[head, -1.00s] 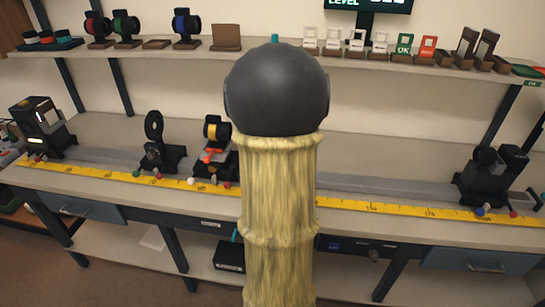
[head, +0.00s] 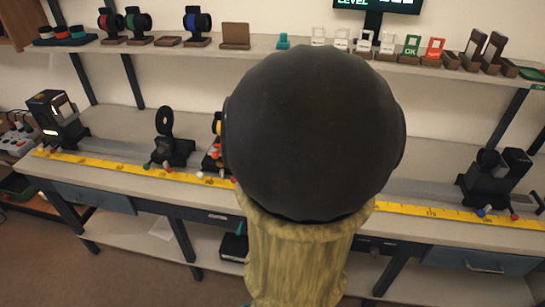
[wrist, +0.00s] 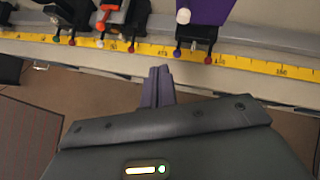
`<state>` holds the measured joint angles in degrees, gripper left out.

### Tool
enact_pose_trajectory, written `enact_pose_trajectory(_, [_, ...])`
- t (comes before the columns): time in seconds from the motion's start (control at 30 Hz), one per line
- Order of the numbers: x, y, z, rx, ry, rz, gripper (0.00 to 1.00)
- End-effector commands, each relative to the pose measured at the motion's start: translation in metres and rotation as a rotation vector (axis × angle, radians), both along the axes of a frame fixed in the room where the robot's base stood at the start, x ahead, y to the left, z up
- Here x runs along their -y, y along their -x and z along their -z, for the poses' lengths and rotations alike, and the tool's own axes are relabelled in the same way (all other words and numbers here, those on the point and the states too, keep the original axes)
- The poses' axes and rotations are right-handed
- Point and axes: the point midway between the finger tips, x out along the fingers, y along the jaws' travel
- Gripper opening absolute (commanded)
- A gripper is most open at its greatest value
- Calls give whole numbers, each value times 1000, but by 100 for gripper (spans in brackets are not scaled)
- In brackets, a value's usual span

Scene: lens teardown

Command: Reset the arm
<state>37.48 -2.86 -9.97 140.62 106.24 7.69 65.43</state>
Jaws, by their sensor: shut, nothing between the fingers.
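My gripper (wrist: 158,72) shows in the wrist view with its two purple-grey fingers together and nothing between them. It points at the front edge of the bench, short of the yellow ruler (wrist: 266,67) in the picture. In the head view my own arm, a big dark round joint above a yellowish sleeve, fills the middle and hides the gripper. A purple mount (wrist: 205,10) stands on the rail beyond the fingers, apart from them. It is hidden in the head view.
The bench carries a rail with a lamp housing (head: 57,119), a black ring holder (head: 168,138) and a dark mount (head: 493,180). A shelf (head: 262,51) above holds coloured lenses and small cards. The floor in front is clear.

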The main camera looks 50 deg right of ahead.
Motion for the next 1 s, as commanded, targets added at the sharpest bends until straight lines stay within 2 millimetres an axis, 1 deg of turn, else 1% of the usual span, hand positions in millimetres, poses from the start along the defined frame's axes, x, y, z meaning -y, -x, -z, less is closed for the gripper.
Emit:
enact_pose_trajectory(0.43, [-2,-2,0,-2,1,-9,0])
enact_pose_trajectory(0.57, [-12,-8,-1,-40,39,-100,0])
enact_pose_trajectory(0.67, [-32,-20,-1,-110,115,-278,0])
enact_pose_trajectory(0.77, [-61,-32,-1,-204,229,-538,0])
enact_pose_trajectory(0.9, [-106,-45,1,-330,416,-941,0])
enact_pose_trajectory(0.97, [-125,-47,2,-377,500,-1114,0])
enact_pose_trajectory(1.0, [-137,-48,3,-407,557,-1229,0])
